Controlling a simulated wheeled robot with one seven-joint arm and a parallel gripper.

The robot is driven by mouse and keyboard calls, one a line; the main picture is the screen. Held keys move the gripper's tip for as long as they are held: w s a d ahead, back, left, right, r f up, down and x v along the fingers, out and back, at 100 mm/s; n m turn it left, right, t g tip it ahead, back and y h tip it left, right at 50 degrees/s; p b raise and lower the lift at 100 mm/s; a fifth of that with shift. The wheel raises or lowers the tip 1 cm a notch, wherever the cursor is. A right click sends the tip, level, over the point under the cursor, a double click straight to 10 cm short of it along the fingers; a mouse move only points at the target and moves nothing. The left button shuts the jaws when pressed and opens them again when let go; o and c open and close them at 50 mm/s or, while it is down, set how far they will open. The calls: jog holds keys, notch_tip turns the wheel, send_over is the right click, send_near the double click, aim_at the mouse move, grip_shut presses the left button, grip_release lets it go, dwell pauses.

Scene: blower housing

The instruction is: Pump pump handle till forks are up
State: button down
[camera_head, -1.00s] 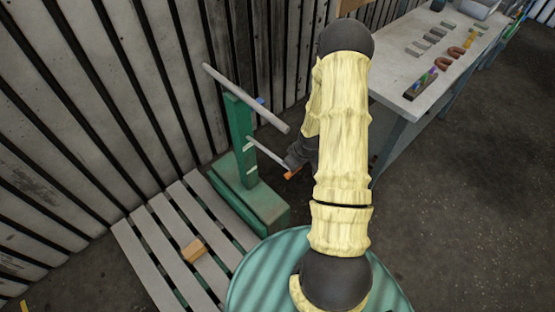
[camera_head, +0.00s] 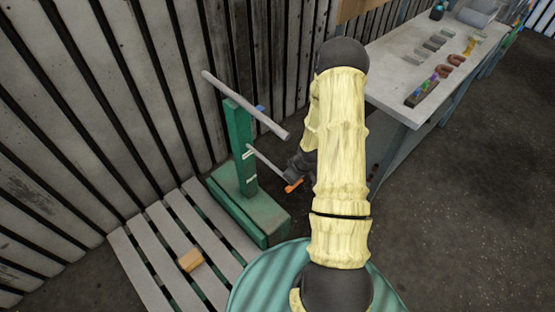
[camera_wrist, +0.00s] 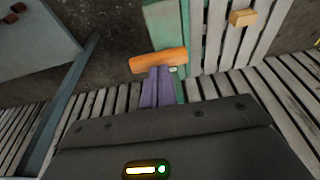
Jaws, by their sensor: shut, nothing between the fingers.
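A green post on a green base (camera_head: 252,212) stands by the pallet. A thin grey lever (camera_head: 264,159) runs from the post down to the right and ends in an orange grip (camera_head: 293,186); I take this for the pump handle. The orange grip also shows in the wrist view (camera_wrist: 158,61). My gripper (camera_head: 297,176) is beside the grip, partly hidden by my arm. In the wrist view its purple fingers (camera_wrist: 157,80) are shut and empty, with tips close against the grip; I cannot tell whether they touch. I cannot make out the forks with certainty.
A long grey bar (camera_head: 243,103) slants across the post top. A slatted pallet (camera_head: 150,257) bears a small wooden block (camera_head: 190,260). A grey workbench (camera_head: 392,87) with several small parts stands at right. A teal round top (camera_head: 262,290) is in front. Dark floor lies open at right.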

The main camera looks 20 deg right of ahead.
jog(key=p+v, duration=0.1)
jog(key=v, duration=0.1)
jog(key=w+p+v, duration=0.1)
jog(key=p+v, duration=0.2)
jog(key=v, duration=0.1)
jog(key=shift+w+a+r+p, duration=0.1)
jog(key=shift+a+r+p, duration=0.2)
jog(key=shift+r, duration=0.25)
jog(key=p+v, duration=0.2)
jog(key=w+p+v, duration=0.1)
jog(key=p+v, duration=0.1)
jog(key=shift+a+r, duration=0.15)
jog(key=shift+r, duration=0.35)
jog(key=shift+r, duration=0.15)
jog(key=s+a+r+m+h, duration=0.1)
jog(key=a+r, duration=0.2)
jog(key=r, duration=0.5)
jog(key=s+a+r+m+h, duration=0.1)
jog(key=s+a+r, duration=0.15)
jog(key=r, duration=0.55)
jog(key=s+a+r+m+y, duration=0.1)
jog(key=s+a+r+m, duration=0.1)
jog(key=s+a+r, duration=0.6)
jog(key=shift+v, duration=0.85)
